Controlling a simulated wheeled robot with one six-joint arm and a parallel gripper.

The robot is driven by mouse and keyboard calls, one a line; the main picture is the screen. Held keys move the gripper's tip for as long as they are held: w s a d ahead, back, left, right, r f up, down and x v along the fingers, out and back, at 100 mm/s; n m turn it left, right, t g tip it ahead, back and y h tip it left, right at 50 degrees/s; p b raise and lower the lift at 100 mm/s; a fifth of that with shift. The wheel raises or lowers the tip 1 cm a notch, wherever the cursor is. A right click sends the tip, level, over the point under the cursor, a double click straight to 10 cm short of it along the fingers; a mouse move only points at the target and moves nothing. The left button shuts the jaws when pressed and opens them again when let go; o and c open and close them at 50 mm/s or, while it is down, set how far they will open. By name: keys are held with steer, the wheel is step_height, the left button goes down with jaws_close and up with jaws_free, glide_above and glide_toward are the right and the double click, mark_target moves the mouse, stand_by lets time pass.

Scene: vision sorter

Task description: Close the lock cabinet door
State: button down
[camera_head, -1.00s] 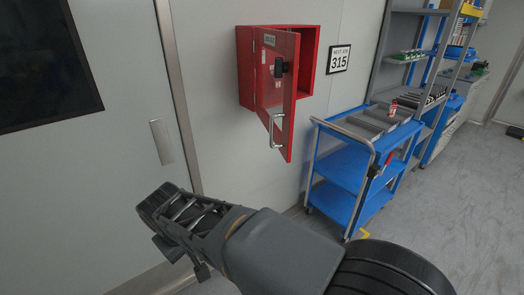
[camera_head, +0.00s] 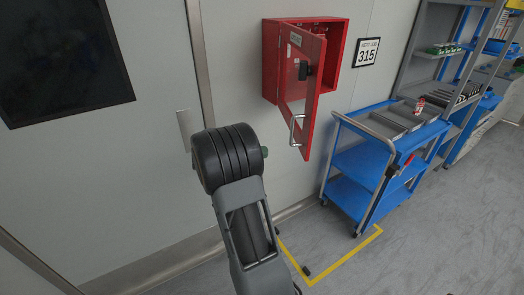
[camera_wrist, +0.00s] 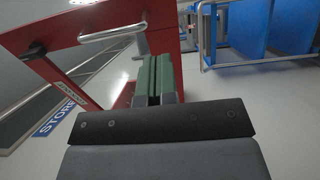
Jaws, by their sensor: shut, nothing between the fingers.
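The red lock cabinet (camera_head: 270,62) is mounted on the wall in the head view. Its door (camera_head: 316,95), a red frame with a clear pane, stands open and swung out from the wall. A pale bar handle (camera_head: 295,131) sits low on the door. My gripper (camera_head: 265,152) is below and left of the door; only a green tip shows past my black wrist. In the wrist view, my gripper's green fingers (camera_wrist: 155,72) are together and empty. The door frame (camera_wrist: 55,28) and handle (camera_wrist: 113,33) lie beyond them, the handle to the upper left. Contact cannot be told.
A blue cart (camera_head: 357,165) with grey trays stands right of the cabinet, close to the open door. Shelves (camera_head: 470,45) stand behind it. A grey door with a dark window (camera_head: 62,60) is at left.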

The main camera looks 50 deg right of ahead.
mark_target(302, 149)
steer(key=p+x, duration=0.2)
steer(key=x, duration=0.7)
steer(key=shift+r+p, duration=0.15)
steer(key=shift+p, duration=0.25)
steer(key=shift+p+x, duration=0.35)
steer(key=shift+x, duration=0.65)
steer(key=shift+f, duration=0.2)
